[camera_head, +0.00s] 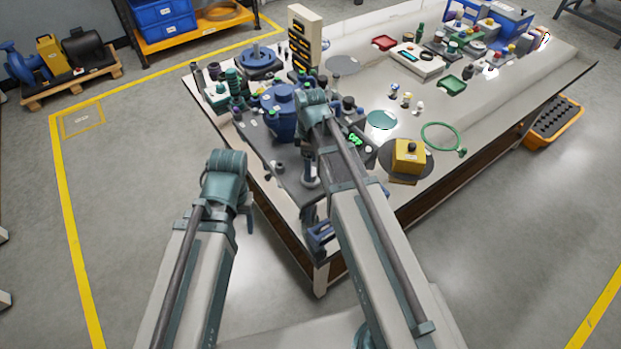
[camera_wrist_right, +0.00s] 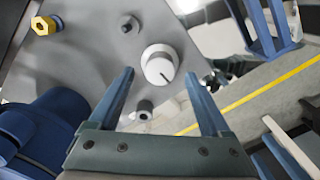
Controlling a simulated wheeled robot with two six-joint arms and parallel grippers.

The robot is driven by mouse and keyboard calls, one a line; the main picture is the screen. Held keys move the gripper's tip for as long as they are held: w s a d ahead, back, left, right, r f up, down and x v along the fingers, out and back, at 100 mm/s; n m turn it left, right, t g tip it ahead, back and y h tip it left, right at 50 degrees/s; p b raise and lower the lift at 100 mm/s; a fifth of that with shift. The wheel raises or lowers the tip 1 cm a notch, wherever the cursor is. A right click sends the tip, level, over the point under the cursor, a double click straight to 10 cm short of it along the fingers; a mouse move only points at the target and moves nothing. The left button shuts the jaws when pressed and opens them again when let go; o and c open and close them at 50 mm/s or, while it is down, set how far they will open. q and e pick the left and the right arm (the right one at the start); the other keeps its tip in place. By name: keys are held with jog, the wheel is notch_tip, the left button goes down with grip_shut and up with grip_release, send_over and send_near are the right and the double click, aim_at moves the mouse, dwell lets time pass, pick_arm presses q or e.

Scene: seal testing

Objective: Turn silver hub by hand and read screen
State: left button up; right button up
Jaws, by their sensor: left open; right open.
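A dark grey test rig (camera_head: 290,160) with a blue housing (camera_head: 280,108) stands at the table's near left corner. A small screen with green lit characters (camera_head: 355,140) shows on it; they are too small to read. In the right wrist view a pale round knob with a dark mark (camera_wrist_right: 161,66) sits on a grey plate; I cannot tell if this is the silver hub. My right gripper (camera_wrist_right: 158,78) is open, its blue fingers on either side of the knob with visible gaps. My left gripper (camera_head: 249,212) is open and empty, off the table's left edge.
A yellow block (camera_head: 408,155) sits on a dark disc right of the rig, near a green ring (camera_head: 442,137).

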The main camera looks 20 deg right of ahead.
jog(key=shift+f+b, duration=0.95)
jog(key=shift+f, duration=0.55)
pick_arm(q)
notch_tip(320, 180, down, 3)
jog(key=shift+r, duration=0.1)
pick_arm(e)
grip_shut()
